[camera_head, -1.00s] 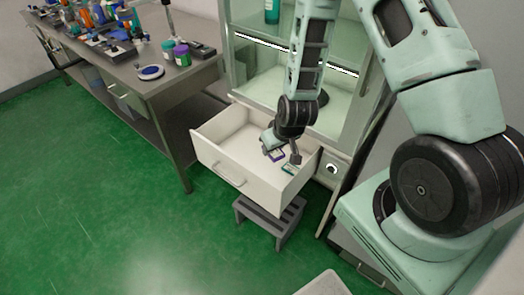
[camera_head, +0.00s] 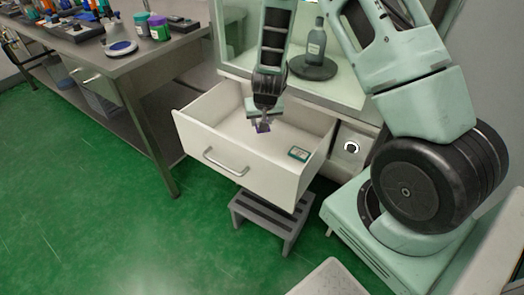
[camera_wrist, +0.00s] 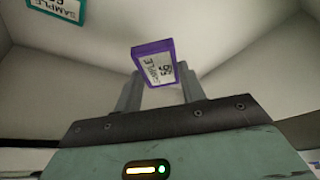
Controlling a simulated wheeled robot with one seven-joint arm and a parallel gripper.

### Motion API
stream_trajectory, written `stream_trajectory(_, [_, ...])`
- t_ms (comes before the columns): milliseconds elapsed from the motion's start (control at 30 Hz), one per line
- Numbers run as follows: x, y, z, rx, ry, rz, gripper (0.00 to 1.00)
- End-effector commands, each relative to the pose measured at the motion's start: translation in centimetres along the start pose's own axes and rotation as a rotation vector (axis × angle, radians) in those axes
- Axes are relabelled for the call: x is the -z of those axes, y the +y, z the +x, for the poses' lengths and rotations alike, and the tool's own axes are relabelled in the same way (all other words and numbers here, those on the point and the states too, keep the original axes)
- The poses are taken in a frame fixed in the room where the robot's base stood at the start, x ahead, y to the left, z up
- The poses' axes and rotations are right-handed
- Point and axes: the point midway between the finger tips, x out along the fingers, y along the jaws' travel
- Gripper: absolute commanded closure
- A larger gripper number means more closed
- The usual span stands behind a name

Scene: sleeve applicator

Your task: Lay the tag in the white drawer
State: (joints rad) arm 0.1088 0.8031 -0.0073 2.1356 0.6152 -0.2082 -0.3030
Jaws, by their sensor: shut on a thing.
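The white drawer (camera_head: 224,165) is pulled open below the glass-fronted cabinet. My gripper (camera_head: 264,122) is over the inside of the drawer, towards its back, pointing down. It is shut on a purple-edged tag (camera_head: 263,128). A teal-edged tag (camera_head: 299,154) lies on the drawer floor near the right wall. It also shows at the top left of the wrist view (camera_wrist: 62,8). I cannot tell whether the held tag touches the drawer floor.
A dark step stool (camera_head: 266,219) stands under the drawer. A bottle (camera_head: 316,43) stands on a black disc in the cabinet. A metal workbench (camera_head: 130,66) with tubs and tools is at left. The left part of the drawer floor is clear.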

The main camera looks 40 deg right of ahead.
Motion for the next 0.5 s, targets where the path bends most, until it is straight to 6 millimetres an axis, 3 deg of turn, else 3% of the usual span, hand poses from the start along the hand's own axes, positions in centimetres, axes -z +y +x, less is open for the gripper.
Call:
stream_trajectory(200, [-1.7, 0.1, 3.9, -0.001, -0.005, 0.002, 0.85])
stream_trajectory(500, [-2.8, 0.1, 6.4, -0.001, -0.004, 0.0, 0.85])
